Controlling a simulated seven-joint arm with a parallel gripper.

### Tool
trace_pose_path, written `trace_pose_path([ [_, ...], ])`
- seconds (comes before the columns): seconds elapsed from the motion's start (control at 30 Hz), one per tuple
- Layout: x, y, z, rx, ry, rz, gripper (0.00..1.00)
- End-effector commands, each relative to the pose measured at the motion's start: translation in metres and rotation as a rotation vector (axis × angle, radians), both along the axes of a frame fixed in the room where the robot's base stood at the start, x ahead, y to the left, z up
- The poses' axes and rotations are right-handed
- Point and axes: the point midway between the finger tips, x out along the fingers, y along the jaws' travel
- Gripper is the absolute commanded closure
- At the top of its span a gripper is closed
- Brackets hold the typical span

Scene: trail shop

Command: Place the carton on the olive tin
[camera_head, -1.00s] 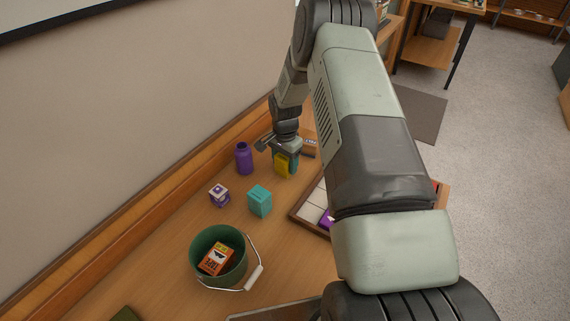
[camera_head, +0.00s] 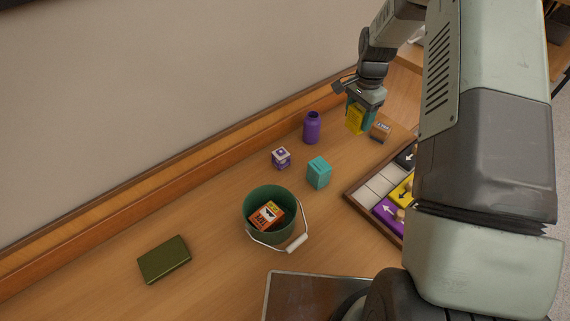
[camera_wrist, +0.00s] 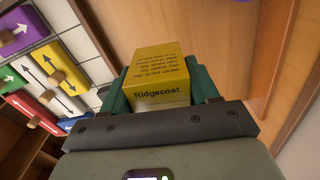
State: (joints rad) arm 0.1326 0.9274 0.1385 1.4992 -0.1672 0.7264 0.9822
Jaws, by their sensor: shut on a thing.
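My gripper (camera_head: 357,112) is shut on a yellow carton (camera_head: 355,121), at the far end of the counter near the wall. In the wrist view the carton (camera_wrist: 158,72) sits between the two green fingers (camera_wrist: 160,92), and "Ridgecoat" is printed on it. It appears held a little above the counter; its underside is hidden. The olive tin (camera_head: 164,259), flat and dark green, lies at the near left of the counter, far from my gripper. Its top is bare.
Between them stand a purple bottle (camera_head: 312,128), a purple-and-white cube (camera_head: 281,158), a teal box (camera_head: 319,173) and a green bucket (camera_head: 256,205) with an orange box inside. A small brown box (camera_head: 381,131) and a compartment tray (camera_head: 362,203) are at right.

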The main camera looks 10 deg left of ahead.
Motion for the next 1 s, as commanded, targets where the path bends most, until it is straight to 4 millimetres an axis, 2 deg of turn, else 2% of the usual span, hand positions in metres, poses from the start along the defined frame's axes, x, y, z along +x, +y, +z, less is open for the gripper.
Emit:
trace_pose_path([
  [0.17, 0.0, 0.0, 0.008, 0.0, -0.001, 0.001, 0.75],
  [0.53, 0.001, 0.001, 0.076, -0.001, -0.004, 0.001, 0.75],
  [0.77, -0.006, 0.046, 0.074, 0.001, 0.0, 0.107, 0.75],
  [0.87, -0.011, 0.073, 0.075, 0.001, 0.0, 0.174, 0.75],
  [1.0, -0.025, 0.123, 0.074, 0.0, 0.001, 0.3, 0.75],
])
